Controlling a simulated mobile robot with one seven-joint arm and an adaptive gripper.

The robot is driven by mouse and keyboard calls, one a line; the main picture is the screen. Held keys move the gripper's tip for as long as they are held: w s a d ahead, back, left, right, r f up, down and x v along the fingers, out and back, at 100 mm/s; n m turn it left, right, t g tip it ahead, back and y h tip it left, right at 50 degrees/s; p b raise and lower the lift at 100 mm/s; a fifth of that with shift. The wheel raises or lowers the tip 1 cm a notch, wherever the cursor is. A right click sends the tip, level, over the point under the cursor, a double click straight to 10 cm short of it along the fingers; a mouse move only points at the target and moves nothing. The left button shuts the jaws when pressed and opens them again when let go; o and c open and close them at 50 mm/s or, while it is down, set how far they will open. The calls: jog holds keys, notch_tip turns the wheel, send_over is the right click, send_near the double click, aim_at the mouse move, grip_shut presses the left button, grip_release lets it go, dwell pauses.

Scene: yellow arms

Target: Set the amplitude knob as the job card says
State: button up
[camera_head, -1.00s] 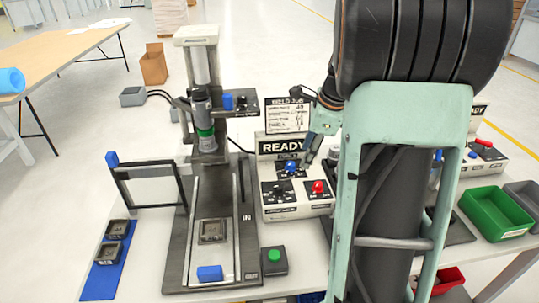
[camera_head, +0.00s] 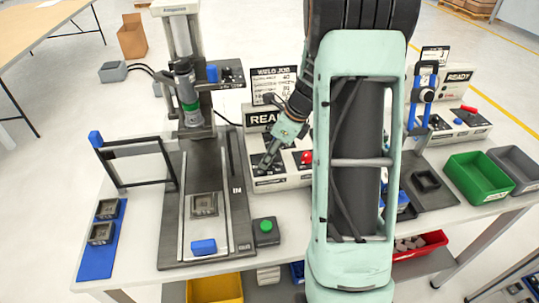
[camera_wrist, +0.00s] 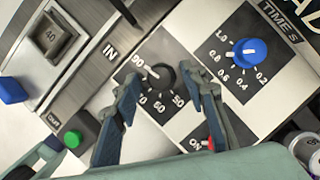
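In the wrist view a black knob (camera_wrist: 161,76) sits on a dark dial plate with numbers from 50 up to 90. Its white pointer line faces upper left, towards the 90. My gripper (camera_wrist: 167,86) is open, with one finger on each side of this knob and visible gaps between. It also shows in the head view (camera_head: 273,152), low over the white control box (camera_head: 285,182). The WELD JOB card (camera_head: 273,80) stands behind the box, partly covered by my arm; its small print is not readable.
A blue knob (camera_wrist: 250,52) marked TIME S is close to the right finger. A red switch (camera_wrist: 210,143) sits below that finger. The press (camera_head: 188,105) stands left of the box, with a green button (camera_head: 266,227) in front.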

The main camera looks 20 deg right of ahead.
jog(key=shift+f, duration=0.2)
jog(key=shift+c, duration=0.3)
grip_shut()
